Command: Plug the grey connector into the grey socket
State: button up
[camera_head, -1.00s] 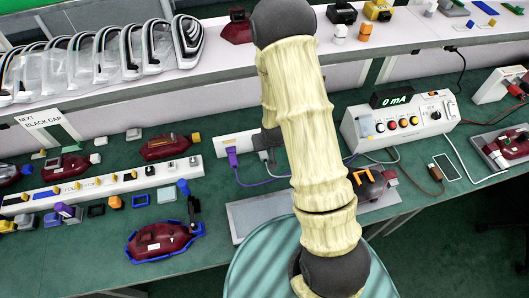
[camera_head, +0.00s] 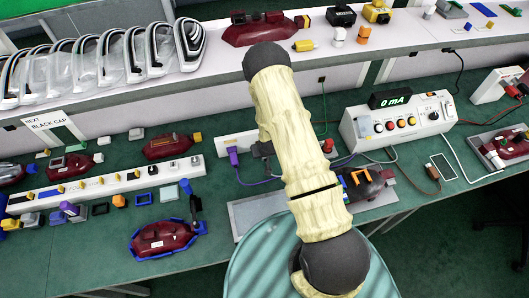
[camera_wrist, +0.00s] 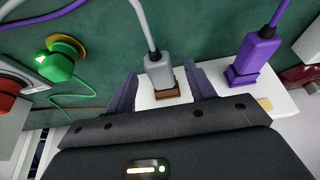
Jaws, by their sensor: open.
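The grey connector (camera_wrist: 160,72) has a pale grey cable and stands with its lower end at a brown piece (camera_wrist: 167,94) on a white block (camera_wrist: 180,90). I cannot tell whether it is seated in that piece. My gripper (camera_wrist: 161,78) is open, with one dark finger on each side of the connector, apart from it. In the head view my arm hides most of the gripper and the connector; the white block (camera_head: 222,143) shows at their left. I cannot make out the grey socket for certain in either view.
A purple connector (camera_wrist: 243,68) stands on the same white block, to the right of the grey one. A green plug (camera_wrist: 56,66) with a yellow ring is at the left.

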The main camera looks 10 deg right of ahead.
jog(key=shift+w+f, duration=0.15)
jog(key=shift+f, duration=0.25)
jog(key=shift+c, duration=0.2)
jog(key=c, duration=1.1)
jog(key=shift+c, duration=0.2)
jog(key=shift+s, duration=0.25)
jog(key=shift+s, duration=0.35)
jog(key=shift+s, duration=1)
jog(key=shift+s, duration=0.8)
